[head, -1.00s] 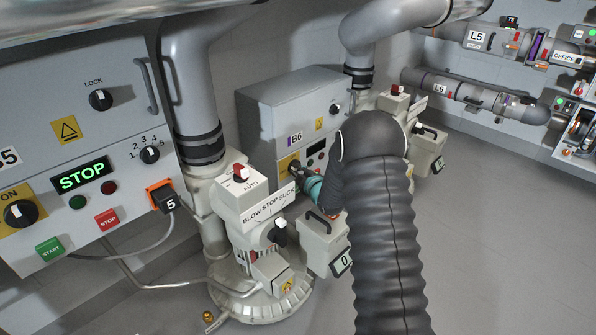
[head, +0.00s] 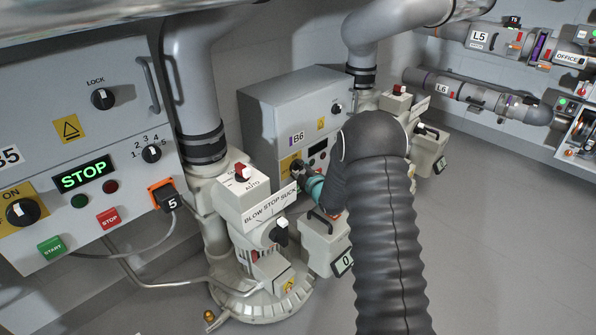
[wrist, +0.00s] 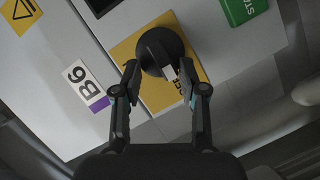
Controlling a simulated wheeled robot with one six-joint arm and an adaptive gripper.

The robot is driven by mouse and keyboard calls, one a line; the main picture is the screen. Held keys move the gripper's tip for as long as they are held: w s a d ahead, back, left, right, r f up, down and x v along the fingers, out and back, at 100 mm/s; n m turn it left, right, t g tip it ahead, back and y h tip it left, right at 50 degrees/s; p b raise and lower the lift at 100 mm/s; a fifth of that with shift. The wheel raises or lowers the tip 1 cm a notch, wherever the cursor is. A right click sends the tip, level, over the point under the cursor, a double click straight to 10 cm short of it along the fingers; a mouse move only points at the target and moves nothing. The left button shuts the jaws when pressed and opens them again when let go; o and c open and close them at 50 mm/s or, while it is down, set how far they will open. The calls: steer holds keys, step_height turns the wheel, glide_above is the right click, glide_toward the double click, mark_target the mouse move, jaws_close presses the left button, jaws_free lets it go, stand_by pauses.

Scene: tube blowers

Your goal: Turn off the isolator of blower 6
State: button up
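The B6 cabinet (head: 262,118) stands behind the middle of the head view. Its isolator is a black rotary knob (wrist: 160,48) on a yellow plate (wrist: 130,52); in the head view the plate (head: 285,166) is partly covered by my gripper (head: 299,172). In the wrist view the knob's white mark points down and right, towards partly hidden lettering. My gripper (wrist: 158,68) is open, with one fingertip on each side of the knob's lower part. I cannot tell whether the fingers touch it. The B6 label (wrist: 83,84) is left of the knob.
A blower valve body (head: 245,205) with a grey pipe (head: 195,90) stands left of my arm. The B5 panel (head: 75,130) with a STOP display is at far left. A green start button (wrist: 243,8) is near the knob. Open floor (head: 500,240) lies right.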

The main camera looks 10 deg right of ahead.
steer(key=v, duration=1.2)
